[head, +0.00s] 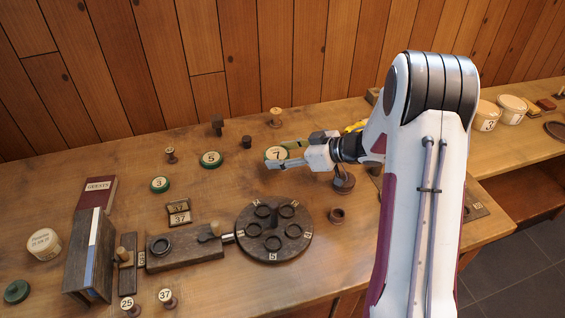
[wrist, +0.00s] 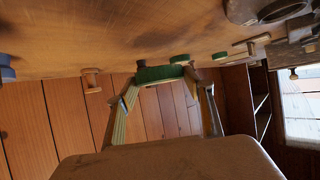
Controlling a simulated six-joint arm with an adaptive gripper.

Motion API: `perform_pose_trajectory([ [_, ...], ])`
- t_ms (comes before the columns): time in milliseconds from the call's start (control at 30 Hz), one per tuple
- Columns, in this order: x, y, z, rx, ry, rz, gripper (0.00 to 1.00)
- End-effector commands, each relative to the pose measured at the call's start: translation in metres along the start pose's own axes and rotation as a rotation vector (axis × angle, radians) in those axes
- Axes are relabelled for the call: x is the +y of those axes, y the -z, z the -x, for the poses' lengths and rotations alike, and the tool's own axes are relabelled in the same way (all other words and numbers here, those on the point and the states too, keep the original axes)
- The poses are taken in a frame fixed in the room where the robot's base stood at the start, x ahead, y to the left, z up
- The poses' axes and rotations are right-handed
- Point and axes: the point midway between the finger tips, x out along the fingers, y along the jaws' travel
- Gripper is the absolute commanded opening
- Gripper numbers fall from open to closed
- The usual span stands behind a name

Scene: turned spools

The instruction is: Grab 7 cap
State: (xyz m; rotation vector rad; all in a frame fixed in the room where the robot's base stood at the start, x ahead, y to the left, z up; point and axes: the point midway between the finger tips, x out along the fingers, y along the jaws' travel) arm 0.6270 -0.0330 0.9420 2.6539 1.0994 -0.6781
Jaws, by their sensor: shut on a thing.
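The 7 cap (head: 276,153) is a round green piece with a pale numbered face, towards the back of the table in the head view. My gripper (head: 287,155) reaches it from the right, one finger on its near side and one on its far side. In the wrist view the green rim of the cap (wrist: 160,74) sits between the two fingertips of my gripper (wrist: 163,88), which are shut on it. Its numbered face does not show there. I cannot tell whether the cap touches the table.
A 5 cap (head: 210,159) and a 3 cap (head: 159,184) lie to the left. Wooden spools (head: 276,117) and a dark peg (head: 246,141) stand behind. A dark round holder with ring slots (head: 255,247) lies in front. A brown pot (head: 343,182) stands below my wrist.

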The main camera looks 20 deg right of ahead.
Motion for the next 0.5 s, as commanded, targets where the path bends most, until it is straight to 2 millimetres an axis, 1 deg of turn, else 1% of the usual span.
perform_pose_trajectory([
  [33,0.001,0.008,0.004,0.002,-0.002,0.003,0.34],
  [200,0.001,0.025,0.013,0.002,-0.001,0.001,0.34],
  [333,0.0,0.033,0.018,0.001,0.0,0.001,0.34],
  [500,0.0,0.038,0.021,0.001,0.0,0.0,0.34],
])
